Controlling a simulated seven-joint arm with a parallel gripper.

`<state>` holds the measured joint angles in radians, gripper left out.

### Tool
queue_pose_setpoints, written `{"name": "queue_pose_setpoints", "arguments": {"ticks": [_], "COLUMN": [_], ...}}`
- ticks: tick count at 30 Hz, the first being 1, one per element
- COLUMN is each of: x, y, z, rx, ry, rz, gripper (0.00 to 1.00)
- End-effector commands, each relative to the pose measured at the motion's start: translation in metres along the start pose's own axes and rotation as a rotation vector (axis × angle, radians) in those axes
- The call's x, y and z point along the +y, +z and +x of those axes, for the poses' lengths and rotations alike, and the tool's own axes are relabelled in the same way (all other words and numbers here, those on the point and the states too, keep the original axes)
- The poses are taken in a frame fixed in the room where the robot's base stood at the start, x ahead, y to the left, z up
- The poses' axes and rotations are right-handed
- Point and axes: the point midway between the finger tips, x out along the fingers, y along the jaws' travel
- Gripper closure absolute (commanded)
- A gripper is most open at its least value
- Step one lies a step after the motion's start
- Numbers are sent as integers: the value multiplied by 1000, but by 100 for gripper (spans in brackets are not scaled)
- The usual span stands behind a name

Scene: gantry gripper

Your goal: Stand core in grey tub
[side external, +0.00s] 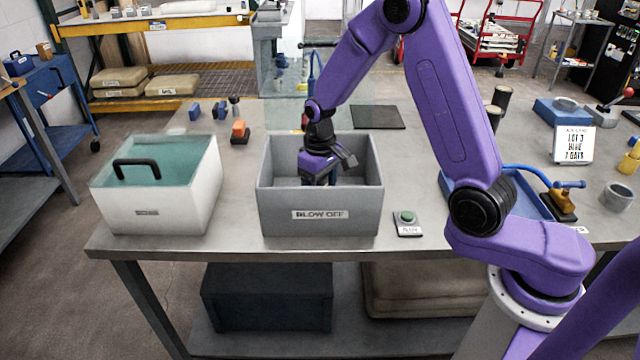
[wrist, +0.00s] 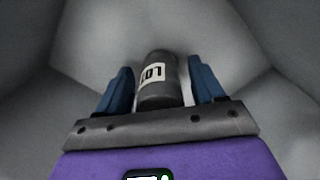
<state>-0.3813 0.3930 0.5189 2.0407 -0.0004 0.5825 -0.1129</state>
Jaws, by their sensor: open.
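The grey tub (side external: 348,212), labelled BLOW OFF, stands on the bench near its front edge. My gripper (side external: 322,178) reaches down inside it, and the tub's front wall hides the fingertips in the side view. In the wrist view the core (wrist: 158,82), a dark grey cylinder with a white label, is inside the tub between the two blue fingers of my gripper (wrist: 160,90). The fingers are open, with a gap on each side of the core. The core looks upright, though its foot is hard to make out.
A white box with a teal lid and black handle (side external: 155,185) stands left of the tub. A green button (side external: 407,217) is to its right, near the front edge. A blue tray (side external: 535,205) lies farther right. A flat dark mat (side external: 378,117) lies behind the tub.

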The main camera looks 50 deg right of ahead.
Motion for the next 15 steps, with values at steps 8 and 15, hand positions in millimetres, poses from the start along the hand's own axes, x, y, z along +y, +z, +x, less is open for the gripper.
{"name": "queue_pose_setpoints", "arguments": {"ticks": [8, 15], "x": [0, 0], "y": [-1, -2], "z": [-29, -78], "rx": [7, 7], "ry": [1, 1], "rz": [0, -1], "gripper": [32, 32]}}
